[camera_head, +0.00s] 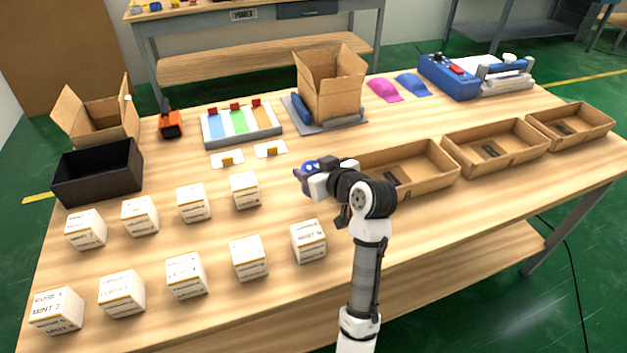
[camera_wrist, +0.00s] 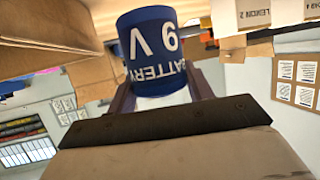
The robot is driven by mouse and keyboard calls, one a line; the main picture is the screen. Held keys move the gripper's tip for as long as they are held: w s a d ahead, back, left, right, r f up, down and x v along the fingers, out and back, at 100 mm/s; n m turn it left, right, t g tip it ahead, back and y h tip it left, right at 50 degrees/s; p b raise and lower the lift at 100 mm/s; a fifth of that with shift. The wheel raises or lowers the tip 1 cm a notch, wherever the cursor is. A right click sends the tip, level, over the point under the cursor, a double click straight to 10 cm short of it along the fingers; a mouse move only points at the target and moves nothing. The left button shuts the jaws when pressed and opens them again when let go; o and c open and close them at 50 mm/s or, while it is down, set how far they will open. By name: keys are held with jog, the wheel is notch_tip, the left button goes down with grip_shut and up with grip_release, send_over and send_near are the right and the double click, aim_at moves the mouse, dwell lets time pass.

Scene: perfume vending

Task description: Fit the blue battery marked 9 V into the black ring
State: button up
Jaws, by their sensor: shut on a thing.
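The blue battery (camera_wrist: 152,50) fills the upper middle of the wrist view, its white "BATTERY 9 V" lettering upside down. My gripper (camera_wrist: 160,92) is shut on it, with a finger on each side. In the head view, my gripper (camera_head: 308,178) is above the middle of the table, left of the nearest cardboard tray, and a bit of blue (camera_head: 311,165) shows at it. I cannot make out the black ring in either view. Small black shapes lie in the cardboard trays, but I cannot tell what they are.
Open cardboard trays (camera_head: 433,178) line the right side. White labelled boxes (camera_head: 194,203) stand in two rows at the left front. A black bin (camera_head: 98,190), an open carton (camera_head: 331,86), a colour-striped tray (camera_head: 243,142) and a blue machine (camera_head: 447,77) stand further back. The right front tabletop is clear.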

jog(key=shift+f, duration=2)
jog(key=shift+f, duration=0.1)
jog(key=shift+f, duration=0.15)
jog(key=o, duration=1.2)
jog(key=shift+o, duration=0.2)
